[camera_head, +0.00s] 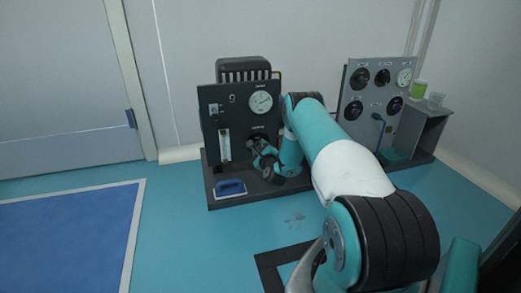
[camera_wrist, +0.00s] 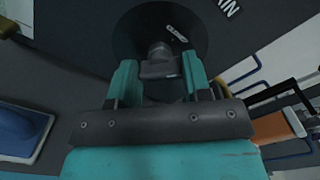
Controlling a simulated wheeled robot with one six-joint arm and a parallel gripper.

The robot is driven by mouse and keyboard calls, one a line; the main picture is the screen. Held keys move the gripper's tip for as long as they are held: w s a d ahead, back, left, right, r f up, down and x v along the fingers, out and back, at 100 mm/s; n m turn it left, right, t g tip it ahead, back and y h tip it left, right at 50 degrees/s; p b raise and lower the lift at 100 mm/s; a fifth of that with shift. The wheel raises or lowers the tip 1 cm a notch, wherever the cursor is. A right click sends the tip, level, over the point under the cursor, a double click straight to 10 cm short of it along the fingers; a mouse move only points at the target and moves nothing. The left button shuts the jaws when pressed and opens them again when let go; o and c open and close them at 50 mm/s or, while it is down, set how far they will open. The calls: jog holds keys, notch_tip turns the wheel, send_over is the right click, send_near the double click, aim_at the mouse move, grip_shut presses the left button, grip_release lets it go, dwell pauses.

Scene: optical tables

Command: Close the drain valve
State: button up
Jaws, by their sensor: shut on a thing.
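In the wrist view the drain valve's dark handle (camera_wrist: 160,67) stands out from a round black plate (camera_wrist: 130,35) on the dark panel. Part of a printed label ending in "IN" shows beside the plate. My gripper (camera_wrist: 160,72) has its two teal fingers on either side of the handle and is shut on it. In the head view my gripper (camera_head: 258,160) is at the lower part of the dark panel (camera_head: 211,125), below the round gauge (camera_head: 261,102). My gripper and arm hide most of the valve there, and I cannot tell the handle's angle.
A grey panel with several dials (camera_head: 357,80) and a green cup (camera_head: 418,90) stand at the right. The floor in front is mostly clear.

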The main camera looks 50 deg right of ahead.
jog(key=shift+n, duration=0.4)
jog(key=shift+n+p, duration=2)
jog(key=shift+n, duration=1.6)
jog(key=o, duration=0.9)
